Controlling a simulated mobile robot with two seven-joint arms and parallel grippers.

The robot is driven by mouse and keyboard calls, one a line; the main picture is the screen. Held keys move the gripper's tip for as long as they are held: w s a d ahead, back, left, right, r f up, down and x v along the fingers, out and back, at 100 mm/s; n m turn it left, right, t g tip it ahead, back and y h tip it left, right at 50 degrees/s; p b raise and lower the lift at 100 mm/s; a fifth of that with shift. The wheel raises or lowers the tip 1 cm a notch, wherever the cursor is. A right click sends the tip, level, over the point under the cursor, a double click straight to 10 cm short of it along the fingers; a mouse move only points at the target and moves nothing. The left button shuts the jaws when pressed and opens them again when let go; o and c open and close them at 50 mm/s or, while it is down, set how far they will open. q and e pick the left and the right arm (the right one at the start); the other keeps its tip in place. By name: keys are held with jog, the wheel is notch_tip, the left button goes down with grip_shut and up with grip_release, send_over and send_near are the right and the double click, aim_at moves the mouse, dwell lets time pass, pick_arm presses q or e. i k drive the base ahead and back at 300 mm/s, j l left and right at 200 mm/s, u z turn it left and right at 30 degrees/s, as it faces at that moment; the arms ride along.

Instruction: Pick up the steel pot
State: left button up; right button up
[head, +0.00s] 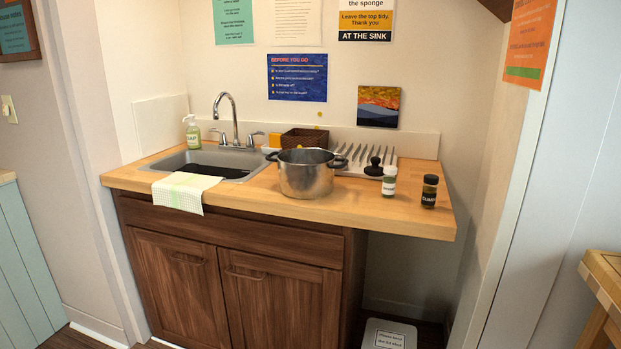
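The steel pot (306,180) stands upright on the wooden countertop (350,211), right of the sink and close to the front edge. It is open at the top, with a handle on its left and right sides near the rim. Its inside is mostly hidden. Neither of my grippers shows in the head view.
A sink (215,162) with a faucet (228,118) and a draped towel (185,191) lies left. A brown basket (304,138) and rack (365,159) stand behind. Two jars, one white-labelled (389,181), one dark (429,190), stand right. A bin (389,335) is below.

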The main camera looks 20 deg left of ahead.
aim_at(304, 173)
jog(key=i, duration=0.3)
jog(key=i+u, duration=0.25)
jog(key=i, duration=0.25)
jog(key=i+l+u, duration=0.2)
jog(key=i, duration=0.35)
